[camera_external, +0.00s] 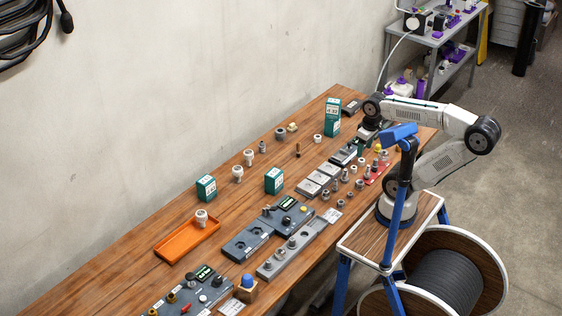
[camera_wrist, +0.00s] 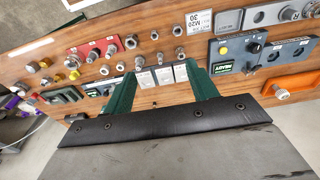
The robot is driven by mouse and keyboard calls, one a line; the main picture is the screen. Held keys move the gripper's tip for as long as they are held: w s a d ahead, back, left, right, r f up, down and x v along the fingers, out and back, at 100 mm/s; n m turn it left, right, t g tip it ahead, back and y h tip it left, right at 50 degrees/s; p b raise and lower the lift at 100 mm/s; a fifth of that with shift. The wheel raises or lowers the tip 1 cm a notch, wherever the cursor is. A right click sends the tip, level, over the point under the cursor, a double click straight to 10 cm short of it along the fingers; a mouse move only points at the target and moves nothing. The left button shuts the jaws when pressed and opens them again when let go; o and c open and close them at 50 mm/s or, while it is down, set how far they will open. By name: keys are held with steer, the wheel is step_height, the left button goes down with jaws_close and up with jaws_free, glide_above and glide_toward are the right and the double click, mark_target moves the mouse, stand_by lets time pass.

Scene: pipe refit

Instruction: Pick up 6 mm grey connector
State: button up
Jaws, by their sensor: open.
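My gripper (camera_external: 364,140) is at the far end of the wooden table. In the wrist view its two green fingers (camera_wrist: 162,78) are wide apart with nothing between them. Several small grey metal connectors stand in a loose group near the table's front edge, among them one (camera_external: 350,195) and another (camera_external: 360,184). In the wrist view some grey connectors lie just beyond the fingertips, such as one (camera_wrist: 180,53) and one (camera_wrist: 139,62). I cannot read sizes, so I cannot tell which is the 6 mm one.
Grey square plates (camera_external: 319,178) lie mid-table. A red strip (camera_wrist: 100,47) carries fittings. Green boxes (camera_external: 332,116), an orange tray (camera_external: 188,242) and dark panels (camera_external: 268,228) stand on the table. A grey rail (camera_external: 292,250) lies at the front. The wall is behind.

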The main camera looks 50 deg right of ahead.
steer(key=c, duration=0.4)
steer(key=shift+o, duration=0.2)
steer(key=w+d+f+t, duration=0.2)
steer(key=w, duration=0.9)
steer(key=w+d+f+t+h, duration=0.1)
steer(key=w+f+t, duration=0.1)
steer(key=w, duration=0.9)
steer(key=w+d+f+t, duration=0.2)
steer(key=w, duration=0.9)
steer(key=n+t+y, duration=0.1)
steer(key=t, duration=0.2)
glide_toward(262, 142)
steer(key=f+t+y, duration=0.1)
steer(key=f+t, duration=0.1)
steer(key=w+d+f+n+t+y, duration=0.1)
steer(key=shift+f+y, duration=0.25)
steer(key=shift+y, duration=0.05)
steer(key=shift+d+x, duration=0.15)
steer(key=shift+x, duration=1.75)
steer(key=shift+d+x, duration=0.15)
steer(key=shift+x, duration=1.8)
